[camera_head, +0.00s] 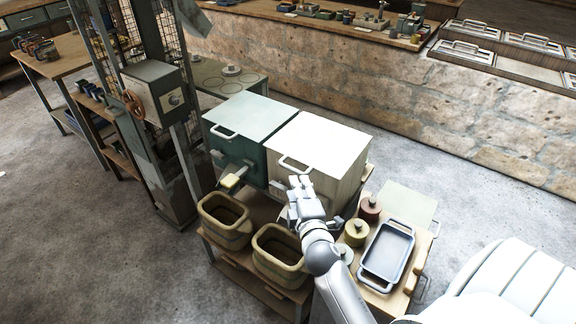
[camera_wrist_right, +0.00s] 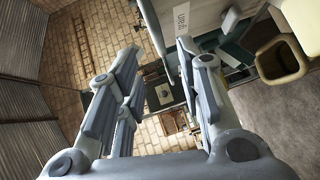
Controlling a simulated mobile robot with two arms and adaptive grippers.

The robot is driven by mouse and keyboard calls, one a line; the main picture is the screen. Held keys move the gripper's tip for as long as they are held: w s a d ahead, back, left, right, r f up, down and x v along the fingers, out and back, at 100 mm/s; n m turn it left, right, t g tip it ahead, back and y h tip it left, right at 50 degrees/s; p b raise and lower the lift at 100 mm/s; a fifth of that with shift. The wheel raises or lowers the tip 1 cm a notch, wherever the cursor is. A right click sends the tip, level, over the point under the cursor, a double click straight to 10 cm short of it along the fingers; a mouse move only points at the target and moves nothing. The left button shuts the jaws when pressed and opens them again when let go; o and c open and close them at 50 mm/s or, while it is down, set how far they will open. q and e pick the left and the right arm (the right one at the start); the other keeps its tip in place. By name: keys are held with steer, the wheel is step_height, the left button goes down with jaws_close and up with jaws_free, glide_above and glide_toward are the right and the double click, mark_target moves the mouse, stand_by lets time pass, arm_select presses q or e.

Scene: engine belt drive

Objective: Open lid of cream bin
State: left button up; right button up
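The cream bin (camera_head: 337,184) stands on a wooden stand beside a dark green bin. Its white lid (camera_head: 325,140) lies flat and looks closed. A pale bar handle (camera_head: 295,164) sits at the lid's front edge. My right gripper (camera_head: 298,184) is in front of the cream bin's upper front, just below the handle in the picture; contact cannot be told. A pale panel with a label (camera_wrist_right: 181,17) shows beyond the right finger. My left gripper is not in view.
The green bin (camera_head: 240,118) has a similar lid handle. Two open olive tubs (camera_head: 224,222) (camera_head: 279,250) stand in front. At right are a metal tray (camera_head: 387,254) and lidded round pots (camera_head: 356,232). A wire-mesh machine (camera_head: 158,92) rises at left.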

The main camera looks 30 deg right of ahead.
mark_target(293, 171)
steer(key=x, duration=0.9)
steer(key=shift+w, duration=0.25)
jaws_close()
